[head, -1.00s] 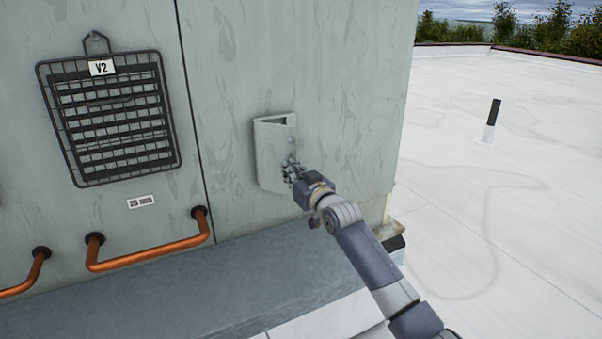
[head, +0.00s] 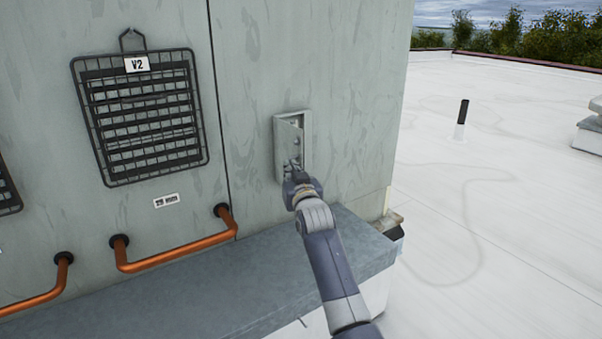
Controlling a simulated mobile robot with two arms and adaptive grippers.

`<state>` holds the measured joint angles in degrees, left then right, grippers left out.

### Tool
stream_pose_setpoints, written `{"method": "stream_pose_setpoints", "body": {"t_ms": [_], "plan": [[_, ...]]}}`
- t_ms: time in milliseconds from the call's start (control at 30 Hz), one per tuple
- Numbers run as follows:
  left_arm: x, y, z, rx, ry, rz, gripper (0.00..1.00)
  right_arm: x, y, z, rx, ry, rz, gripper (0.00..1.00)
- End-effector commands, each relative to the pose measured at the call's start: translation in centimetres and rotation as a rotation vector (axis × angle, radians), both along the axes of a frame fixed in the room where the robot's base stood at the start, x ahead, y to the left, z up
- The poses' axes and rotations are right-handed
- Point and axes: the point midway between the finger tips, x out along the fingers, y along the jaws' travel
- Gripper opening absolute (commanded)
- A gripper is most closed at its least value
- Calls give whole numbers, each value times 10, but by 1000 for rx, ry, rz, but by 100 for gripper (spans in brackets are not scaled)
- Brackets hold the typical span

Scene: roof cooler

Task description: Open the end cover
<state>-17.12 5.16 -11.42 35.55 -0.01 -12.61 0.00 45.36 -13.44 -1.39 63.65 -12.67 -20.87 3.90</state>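The end cover (head: 287,138) is a small, upright, pale grey metal panel on the grey cabinet wall. It stands at an angle inside a raised rectangular frame (head: 308,140), with a dark gap along its top, so it looks partly open. My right gripper (head: 293,168) is at the lower part of the cover, close to or touching it. Its fingers are small and partly hidden by my wrist, so I cannot tell whether they are open or shut. The cover's lower end is hidden behind the gripper. My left gripper is not in view.
A black wire grille (head: 145,118) marked V2 hangs left of a panel seam. Orange pipes (head: 175,252) stick out below it, above a grey ledge (head: 210,290). White roof (head: 500,200) lies open to the right, with a short dark post (head: 462,112).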

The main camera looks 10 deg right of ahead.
Motion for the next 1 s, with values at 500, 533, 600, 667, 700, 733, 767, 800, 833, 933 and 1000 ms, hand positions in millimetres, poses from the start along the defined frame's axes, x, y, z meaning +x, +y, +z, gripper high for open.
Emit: {"method": "stream_pose_setpoints", "body": {"t_ms": [500, 533, 600, 667, 700, 733, 767, 800, 833, 933, 1000], "plan": [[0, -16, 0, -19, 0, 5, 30, 2, 6, 21, -7, -37, -12, 0], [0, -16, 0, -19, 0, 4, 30, 2, 6, 21, -7, -37, -12, 0], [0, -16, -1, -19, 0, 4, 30, 2, 6, 21, -7, -37, -12, 8], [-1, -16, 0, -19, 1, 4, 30, 2, 6, 21, -6, -37, -12, 22], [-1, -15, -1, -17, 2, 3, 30, 2, 7, 21, -5, -37, -11, 27], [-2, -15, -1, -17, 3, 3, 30, 2, 7, 21, -4, -37, -11, 27], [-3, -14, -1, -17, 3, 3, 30, 2, 7, 21, -4, -37, -11, 27], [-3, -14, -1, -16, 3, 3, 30, 2, 7, 21, -3, -35, -11, 27], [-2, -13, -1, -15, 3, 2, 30, 2, 7, 20, -3, -35, -11, 27], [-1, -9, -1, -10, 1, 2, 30, 2, 6, 19, -2, -33, -11, 27], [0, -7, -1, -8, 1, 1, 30, 3, 6, 18, -2, -31, -12, 27]]}}
